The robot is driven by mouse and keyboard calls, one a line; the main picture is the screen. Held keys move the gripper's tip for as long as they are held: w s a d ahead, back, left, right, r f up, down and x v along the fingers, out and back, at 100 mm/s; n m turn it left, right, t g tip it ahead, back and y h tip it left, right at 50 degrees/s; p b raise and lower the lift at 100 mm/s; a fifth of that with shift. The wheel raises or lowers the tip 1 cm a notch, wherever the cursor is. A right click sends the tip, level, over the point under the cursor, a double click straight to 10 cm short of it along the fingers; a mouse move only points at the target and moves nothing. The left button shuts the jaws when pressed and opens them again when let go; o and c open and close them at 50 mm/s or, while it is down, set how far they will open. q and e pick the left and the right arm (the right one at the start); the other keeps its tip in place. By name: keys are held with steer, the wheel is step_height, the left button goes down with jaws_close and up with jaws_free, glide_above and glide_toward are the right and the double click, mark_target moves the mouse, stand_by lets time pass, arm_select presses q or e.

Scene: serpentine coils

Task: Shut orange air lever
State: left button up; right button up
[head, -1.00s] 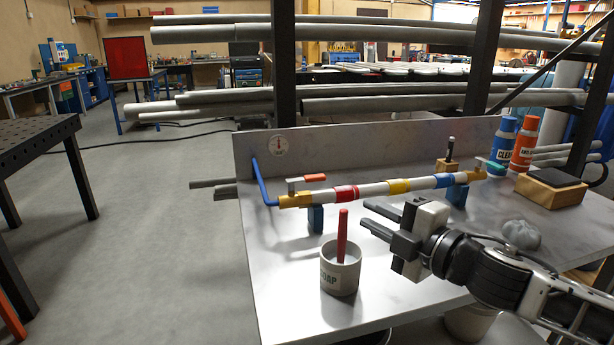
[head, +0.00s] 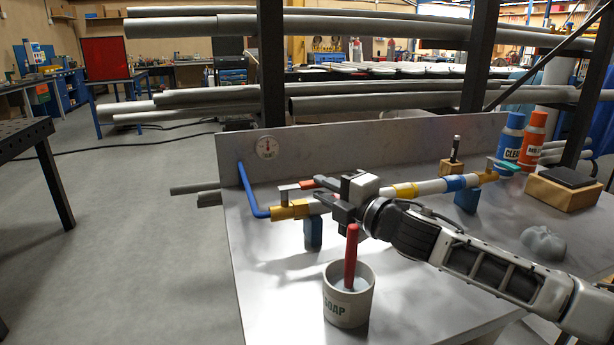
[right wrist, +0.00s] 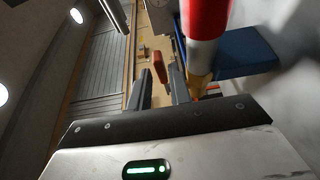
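The orange lever (head: 306,184) is on the brass valve (head: 289,210) at the left end of the striped pipe (head: 430,187), its handle lying roughly along the pipe. My right gripper (head: 318,191) is by the handle's right end, its fingers pointing left, and hides part of the pipe. In the right wrist view the orange lever (right wrist: 159,66) shows just beyond and between the open fingertips (right wrist: 159,84); I cannot tell if they touch it. The red and white pipe (right wrist: 206,28) runs close beside the right finger there. My left gripper is not in view.
A blue support (head: 313,234) holds the pipe's left end. A gauge (head: 266,147) is on the back panel. The bench's left front is clear.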

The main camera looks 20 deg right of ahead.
mark_target(307, 181)
steer(key=shift+x, duration=2.8)
